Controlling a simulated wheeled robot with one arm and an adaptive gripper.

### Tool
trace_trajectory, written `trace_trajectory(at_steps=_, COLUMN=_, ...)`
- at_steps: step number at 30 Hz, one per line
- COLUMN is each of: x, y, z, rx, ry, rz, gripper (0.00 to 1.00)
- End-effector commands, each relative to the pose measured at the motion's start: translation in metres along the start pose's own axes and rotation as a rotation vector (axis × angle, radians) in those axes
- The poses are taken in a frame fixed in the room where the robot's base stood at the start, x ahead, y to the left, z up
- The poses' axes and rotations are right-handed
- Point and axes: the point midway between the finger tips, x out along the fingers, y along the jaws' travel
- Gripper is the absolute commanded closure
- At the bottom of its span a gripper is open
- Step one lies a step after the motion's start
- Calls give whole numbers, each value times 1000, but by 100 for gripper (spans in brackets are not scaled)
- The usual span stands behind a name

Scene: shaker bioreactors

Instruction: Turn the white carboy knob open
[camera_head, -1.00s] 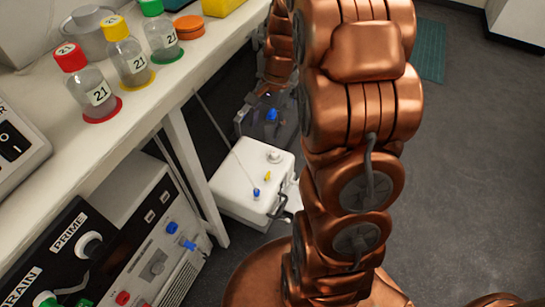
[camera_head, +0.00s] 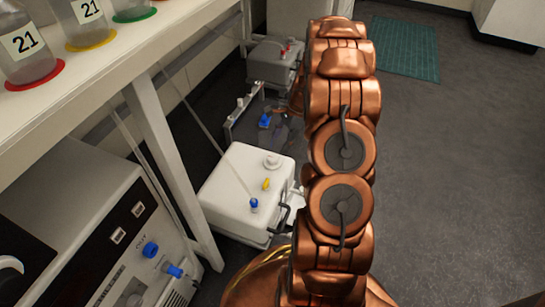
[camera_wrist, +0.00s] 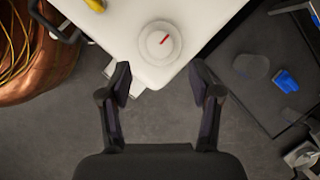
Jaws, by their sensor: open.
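The white carboy (camera_head: 232,178) stands on the floor beside the bench leg in the head view. Its white round knob (camera_head: 272,161) is on the top near the far corner. In the wrist view the knob (camera_wrist: 160,42) has a red mark on its top, and the carboy's corner (camera_wrist: 150,78) reaches toward my fingers. My gripper (camera_wrist: 160,84) is open and empty. Its fingertips are on either side of the carboy's corner in the picture, below the knob and apart from it.
A yellow fitting (camera_head: 266,184) and a blue fitting (camera_head: 254,204) are also on the carboy's top. A dark container with a blue cap (camera_wrist: 286,82) stands beside it. A grey box (camera_head: 274,64) is behind. The bench (camera_head: 150,60) is at the left. Open floor (camera_head: 450,170) lies at the right.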

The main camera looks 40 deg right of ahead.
Motion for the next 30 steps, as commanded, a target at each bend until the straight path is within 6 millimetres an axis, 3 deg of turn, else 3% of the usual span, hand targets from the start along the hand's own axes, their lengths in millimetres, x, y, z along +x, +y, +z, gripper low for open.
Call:
trace_trajectory(at_steps=15, x=68, y=0, z=1, rx=-4, ry=-1, rz=3, gripper=37)
trace_trajectory(at_steps=25, x=71, y=0, z=2, rx=-5, ry=0, rz=2, gripper=38)
trace_trajectory(at_steps=30, x=71, y=0, z=2, rx=-5, ry=1, rz=2, gripper=56)
